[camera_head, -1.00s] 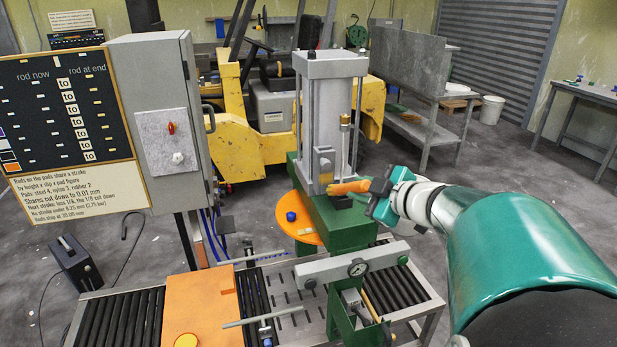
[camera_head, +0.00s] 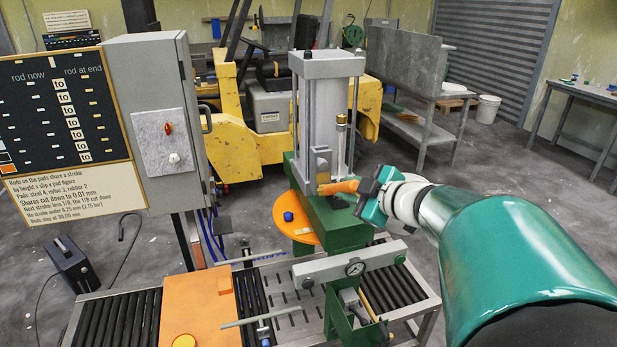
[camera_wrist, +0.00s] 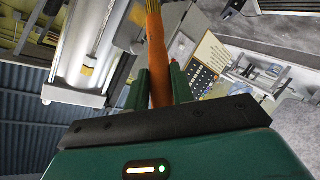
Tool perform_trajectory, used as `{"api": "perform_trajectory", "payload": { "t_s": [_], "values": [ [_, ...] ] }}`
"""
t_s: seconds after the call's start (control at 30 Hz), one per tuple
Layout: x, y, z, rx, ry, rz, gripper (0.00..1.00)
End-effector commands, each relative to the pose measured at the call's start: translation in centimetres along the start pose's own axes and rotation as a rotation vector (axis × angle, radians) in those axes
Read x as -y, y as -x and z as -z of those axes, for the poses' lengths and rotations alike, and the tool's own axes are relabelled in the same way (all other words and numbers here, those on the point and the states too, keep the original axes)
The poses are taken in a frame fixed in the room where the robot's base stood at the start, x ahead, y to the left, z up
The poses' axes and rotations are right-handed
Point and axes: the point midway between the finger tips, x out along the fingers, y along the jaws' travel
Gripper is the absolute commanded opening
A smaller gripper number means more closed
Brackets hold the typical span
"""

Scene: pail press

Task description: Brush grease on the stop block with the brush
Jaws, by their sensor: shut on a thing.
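My gripper (camera_head: 362,190) is shut on the orange handle of the brush (camera_head: 338,187). The brush points left, in front of the lower part of the grey press column. In the wrist view the handle (camera_wrist: 156,60) runs up between the green fingers of my gripper (camera_wrist: 159,78), with yellowish bristles at its far end, cut by the top edge. A small grey block with a yellow label (camera_head: 323,165) sits on the column just above the brush tip; it may be the stop block, but I cannot tell. Contact between bristles and block cannot be made out.
The press column (camera_head: 330,105) stands on a green base (camera_head: 335,222). In front are an orange plate (camera_head: 205,305), a roller conveyor (camera_head: 115,318) and a grey bar with a gauge (camera_head: 320,270). A control cabinet (camera_head: 160,100) stands left. A yellow forklift (camera_head: 235,150) is behind.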

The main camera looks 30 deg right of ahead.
Motion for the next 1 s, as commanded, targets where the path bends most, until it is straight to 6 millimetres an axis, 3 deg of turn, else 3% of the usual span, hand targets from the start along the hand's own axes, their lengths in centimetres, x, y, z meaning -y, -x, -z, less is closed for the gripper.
{"api": "perform_trajectory", "payload": {
  "t_s": [0.3, 0.7, 1.0],
  "values": [
    [-1.0, 0.4, -1.1, 0.001, 0.0, -0.001, 0.01],
    [-0.1, -0.2, 0.0, 0.0, 0.0, 0.0, 0.01],
    [-1.1, 0.3, -1.1, 0.001, 0.0, -0.002, 0.01]
  ]
}}
